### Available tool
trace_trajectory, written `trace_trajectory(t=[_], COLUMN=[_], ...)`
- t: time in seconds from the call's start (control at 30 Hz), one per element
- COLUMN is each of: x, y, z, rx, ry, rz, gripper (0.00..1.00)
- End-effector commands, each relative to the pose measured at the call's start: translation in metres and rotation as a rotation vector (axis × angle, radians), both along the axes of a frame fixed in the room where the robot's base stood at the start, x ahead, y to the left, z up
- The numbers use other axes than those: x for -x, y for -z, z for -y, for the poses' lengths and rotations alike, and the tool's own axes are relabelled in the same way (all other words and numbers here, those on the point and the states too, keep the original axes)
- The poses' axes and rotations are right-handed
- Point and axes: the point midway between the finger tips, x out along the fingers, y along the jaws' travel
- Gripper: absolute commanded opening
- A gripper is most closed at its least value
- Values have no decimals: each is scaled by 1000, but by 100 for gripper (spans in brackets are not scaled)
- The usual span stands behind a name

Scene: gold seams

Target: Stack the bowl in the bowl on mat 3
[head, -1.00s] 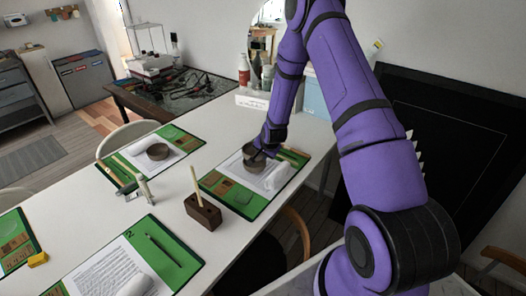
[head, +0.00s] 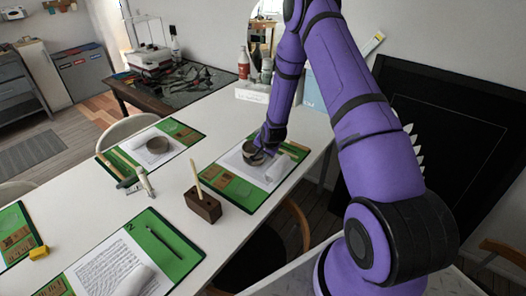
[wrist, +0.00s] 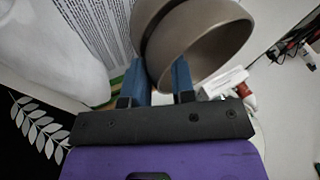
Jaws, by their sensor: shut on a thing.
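A grey-brown bowl (head: 252,154) is at the mat (head: 216,186) below my arm, over its white paper. My gripper (head: 263,149) is shut on this bowl at its rim. The wrist view shows the bowl (wrist: 215,45) large and tilted, with the blue fingers (wrist: 168,82) at its near wall. I cannot tell whether it touches the paper or hangs just above. A second, similar bowl (head: 157,145) stands upright on the paper of the mat (head: 184,131) to the left. I cannot read the numbers on these two mats.
A brown block with a stick (head: 203,206) stands between the mats. A small upright pale object (head: 145,182) stands at the left mat's front edge. Mat 2 (head: 177,262) lies in front with a pen and paper. Bottles (head: 244,63) and a white box (head: 252,93) stand at the back.

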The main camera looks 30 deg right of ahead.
Motion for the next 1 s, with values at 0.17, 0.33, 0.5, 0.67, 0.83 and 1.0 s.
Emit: trace_trajectory(t=[0.17,0.33,0.5,0.67,0.83,1.0], x=[0,0,0,5,18,34], y=[0,0,-1,-11,-34,-60], z=[0,0,0,0,-2,-2], rx=[0,0,0,0,0,0], ry=[0,0,0,0,0,2], rz=[0,0,0,1,1,1], gripper=[42,54,54,54,54,54])
